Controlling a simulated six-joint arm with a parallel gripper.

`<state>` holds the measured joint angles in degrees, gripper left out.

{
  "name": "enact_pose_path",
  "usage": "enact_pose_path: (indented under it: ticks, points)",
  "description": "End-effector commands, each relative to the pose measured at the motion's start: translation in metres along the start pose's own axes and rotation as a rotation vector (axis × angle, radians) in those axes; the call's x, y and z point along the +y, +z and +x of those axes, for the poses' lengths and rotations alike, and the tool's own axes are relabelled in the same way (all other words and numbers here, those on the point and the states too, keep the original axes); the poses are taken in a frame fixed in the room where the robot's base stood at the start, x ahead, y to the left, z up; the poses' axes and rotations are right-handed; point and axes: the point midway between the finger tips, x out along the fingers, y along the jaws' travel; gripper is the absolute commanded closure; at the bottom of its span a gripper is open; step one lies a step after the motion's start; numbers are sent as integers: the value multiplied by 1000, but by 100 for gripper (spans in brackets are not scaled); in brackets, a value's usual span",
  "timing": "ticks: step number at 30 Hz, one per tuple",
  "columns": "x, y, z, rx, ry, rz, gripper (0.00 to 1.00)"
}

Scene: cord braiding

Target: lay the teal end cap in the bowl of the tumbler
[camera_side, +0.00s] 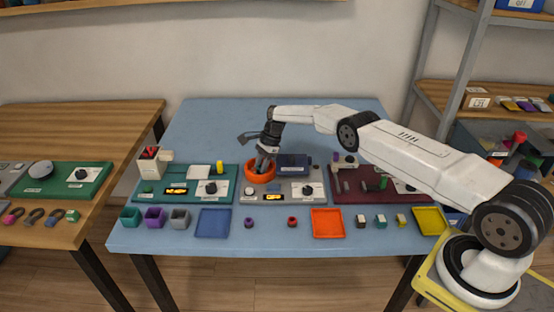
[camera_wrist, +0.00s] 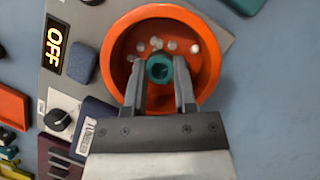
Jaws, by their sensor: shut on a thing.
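The tumbler's bowl (camera_wrist: 207,84) is a round orange bowl on a grey base plate; in the side view the orange bowl (camera_side: 259,177) sits at the middle of the blue table. Several small pale balls (camera_wrist: 157,43) lie inside it. In the side view my gripper (camera_side: 264,160) points down at the bowl and hides the cap.
The tumbler's panel has a display (camera_wrist: 55,46) reading OFF and a black knob (camera_wrist: 58,120). A dark blue box (camera_side: 293,161) stands right of the bowl. A green station (camera_side: 228,188) is at left, a maroon one (camera_side: 345,196) at right. Small bins and trays line the front edge.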

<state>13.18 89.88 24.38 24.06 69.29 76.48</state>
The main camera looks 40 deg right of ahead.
Motion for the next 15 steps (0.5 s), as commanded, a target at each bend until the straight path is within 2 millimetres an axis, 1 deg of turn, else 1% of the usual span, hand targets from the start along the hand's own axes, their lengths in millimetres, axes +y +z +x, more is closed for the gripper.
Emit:
enact_pose_path:
  ticks: [15]
  points:
    - [0, -2, 4, 0, 0, 0, 100]
